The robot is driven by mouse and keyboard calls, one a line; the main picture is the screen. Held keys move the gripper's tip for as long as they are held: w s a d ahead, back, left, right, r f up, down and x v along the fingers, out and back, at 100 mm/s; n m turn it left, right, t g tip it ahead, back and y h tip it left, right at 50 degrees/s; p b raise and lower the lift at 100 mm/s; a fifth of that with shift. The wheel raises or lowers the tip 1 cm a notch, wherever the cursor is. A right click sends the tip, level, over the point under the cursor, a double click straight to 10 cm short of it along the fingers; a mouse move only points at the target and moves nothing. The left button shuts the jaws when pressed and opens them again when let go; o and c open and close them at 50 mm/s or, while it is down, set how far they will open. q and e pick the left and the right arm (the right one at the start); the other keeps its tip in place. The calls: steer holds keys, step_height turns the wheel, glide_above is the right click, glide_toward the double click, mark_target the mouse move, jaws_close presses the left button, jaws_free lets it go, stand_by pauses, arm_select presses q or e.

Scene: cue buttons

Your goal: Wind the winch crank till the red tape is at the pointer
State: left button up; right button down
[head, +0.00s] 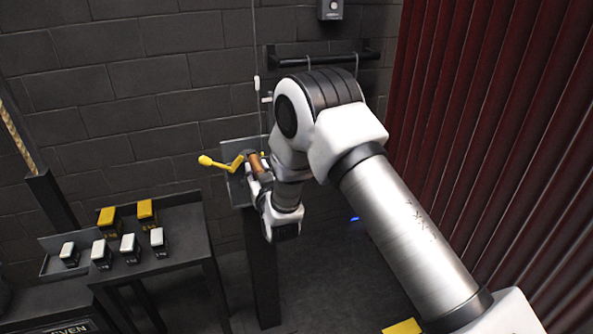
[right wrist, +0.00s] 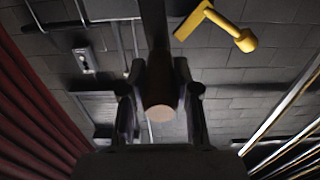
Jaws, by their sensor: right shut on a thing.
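The winch stands on a dark post (head: 262,270) by the brick wall, with a grey plate (head: 232,185) behind it. A yellow lever with a rounded knob (head: 206,160) sticks out to the left; it also shows in the right wrist view (right wrist: 218,22). My right gripper (head: 260,174) is shut on a brown cylindrical handle (right wrist: 161,88), which lies between its fingers; in the head view the handle (head: 256,161) is partly hidden by the gripper. A thin line (head: 257,50) runs up the wall above, with small white pieces (head: 266,99) on it. I cannot make out red tape. My left gripper is out of view.
A dark rail (head: 325,58) is on the wall behind my arm. A dark red curtain (head: 490,130) closes off the right side.

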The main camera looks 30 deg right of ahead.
steer(key=shift+a+f, duration=0.25)
steer(key=shift+f, duration=0.05)
steer(key=a, duration=0.1)
steer(key=a+f+b, duration=0.1)
steer(key=a, duration=0.1)
steer(key=w+a+b, duration=0.1)
steer(key=shift+a+f, duration=0.2)
steer(key=shift+f, duration=0.15)
steer(key=shift+f, duration=0.1)
